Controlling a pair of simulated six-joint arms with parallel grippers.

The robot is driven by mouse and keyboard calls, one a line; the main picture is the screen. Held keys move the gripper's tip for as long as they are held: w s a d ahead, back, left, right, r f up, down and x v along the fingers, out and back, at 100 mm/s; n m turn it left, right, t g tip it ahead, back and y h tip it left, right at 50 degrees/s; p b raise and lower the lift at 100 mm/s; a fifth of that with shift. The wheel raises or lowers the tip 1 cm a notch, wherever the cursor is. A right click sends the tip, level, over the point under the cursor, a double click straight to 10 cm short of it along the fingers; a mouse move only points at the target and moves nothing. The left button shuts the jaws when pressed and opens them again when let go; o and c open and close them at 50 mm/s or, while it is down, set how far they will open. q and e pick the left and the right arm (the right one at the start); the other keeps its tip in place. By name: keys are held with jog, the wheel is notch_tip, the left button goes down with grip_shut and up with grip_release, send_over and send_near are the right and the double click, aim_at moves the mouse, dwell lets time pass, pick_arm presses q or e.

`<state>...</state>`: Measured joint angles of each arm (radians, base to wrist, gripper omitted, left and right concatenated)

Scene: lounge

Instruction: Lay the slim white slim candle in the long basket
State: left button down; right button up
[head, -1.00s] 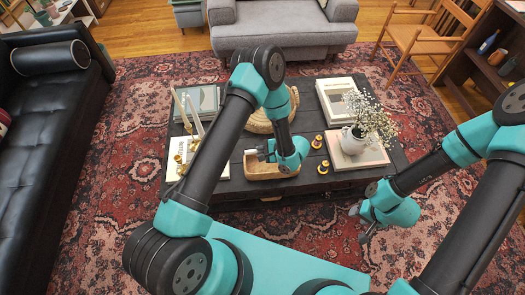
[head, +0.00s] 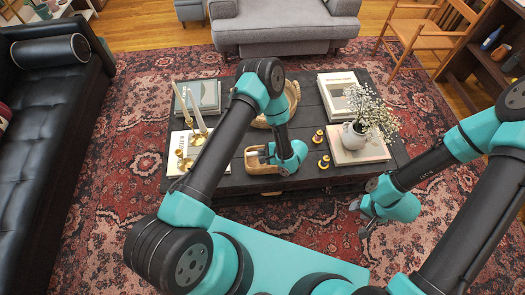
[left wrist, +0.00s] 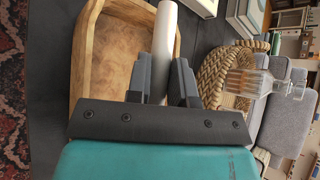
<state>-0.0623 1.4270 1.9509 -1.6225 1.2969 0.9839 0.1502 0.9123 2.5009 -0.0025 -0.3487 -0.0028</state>
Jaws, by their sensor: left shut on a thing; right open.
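The slim white candle (left wrist: 165,38) is gripped between the fingers of my left gripper (left wrist: 163,78) in the left wrist view. It overlaps the right wall of the long wooden basket (left wrist: 85,50); whether it touches the basket I cannot tell. The basket's visible inside is bare. In the head view, the long basket (head: 262,169) is at the table's front middle, partly covered by my left gripper (head: 268,154). My right gripper (head: 362,218) is open and empty over the rug, right of the table's front.
Two white candles (head: 198,117) in brass holders stand at the table's left by books (head: 204,97). Two small brass holders (head: 319,136) and a white flower vase (head: 355,135) are right of the basket. A round woven tray (left wrist: 218,72) with a glass decanter (left wrist: 262,82) is behind.

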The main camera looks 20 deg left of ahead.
pick_arm(q)
jog(key=shift+f, duration=0.75)
jog(key=c, duration=0.9)
grip_release()
jog(key=v, duration=1.7)
jog(key=shift+d+r, duration=0.15)
jog(key=shift+d, duration=0.05)
